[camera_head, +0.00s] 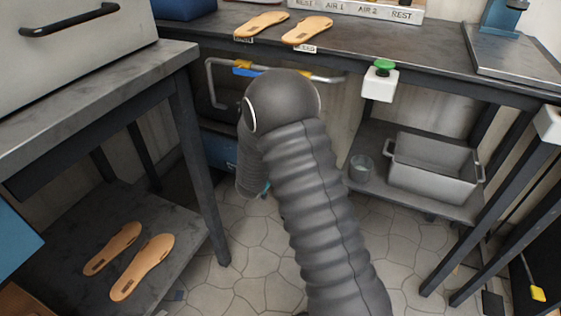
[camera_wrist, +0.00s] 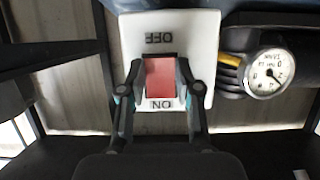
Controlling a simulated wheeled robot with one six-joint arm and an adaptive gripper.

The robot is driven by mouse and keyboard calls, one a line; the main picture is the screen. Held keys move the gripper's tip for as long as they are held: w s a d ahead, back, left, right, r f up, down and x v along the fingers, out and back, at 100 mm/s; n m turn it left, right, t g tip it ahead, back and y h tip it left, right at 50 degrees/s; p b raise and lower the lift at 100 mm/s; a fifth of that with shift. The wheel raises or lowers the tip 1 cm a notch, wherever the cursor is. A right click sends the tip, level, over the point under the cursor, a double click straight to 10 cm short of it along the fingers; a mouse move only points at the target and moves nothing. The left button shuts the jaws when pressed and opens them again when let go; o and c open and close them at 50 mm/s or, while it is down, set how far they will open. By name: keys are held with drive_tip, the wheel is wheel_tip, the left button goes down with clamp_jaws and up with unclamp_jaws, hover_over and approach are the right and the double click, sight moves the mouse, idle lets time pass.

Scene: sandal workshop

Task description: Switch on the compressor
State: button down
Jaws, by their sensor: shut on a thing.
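In the wrist view the compressor's switch is a white plate (camera_wrist: 195,32) with a red rocker (camera_wrist: 160,82) in its middle. The word OFF stands upside down above the rocker and ON upside down below it. My gripper (camera_wrist: 161,70) is shut on the red rocker, one finger at each side. I cannot tell which way the rocker is tipped. In the head view a blue body (camera_head: 222,150), apparently the compressor, stands under the bench, partly hidden by my arm. My gripper's fingers and the switch are hidden there.
A round pressure gauge (camera_wrist: 268,74) and a yellow lever (camera_wrist: 229,60) sit right of the switch plate. A bent pipe (camera_head: 212,85) runs under the bench. A green button (camera_head: 384,65) is at the bench's front edge. A grey bin (camera_head: 432,168) stands on the low shelf.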

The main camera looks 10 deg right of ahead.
drive_tip(key=t+h+b, duration=0.1)
drive_tip(key=b, duration=0.2)
drive_tip(key=f+t+b, duration=0.1)
drive_tip(key=b, duration=0.3)
drive_tip(key=shift+w+t+h, duration=0.1)
drive_tip(key=shift+t+h, duration=0.2)
drive_tip(key=shift+h, duration=0.1)
drive_tip(key=shift+r, duration=0.1)
drive_tip(key=c, duration=0.8)
unclamp_jaws()
drive_tip(key=shift+a, duration=0.1)
drive_tip(key=v, duration=1.2)
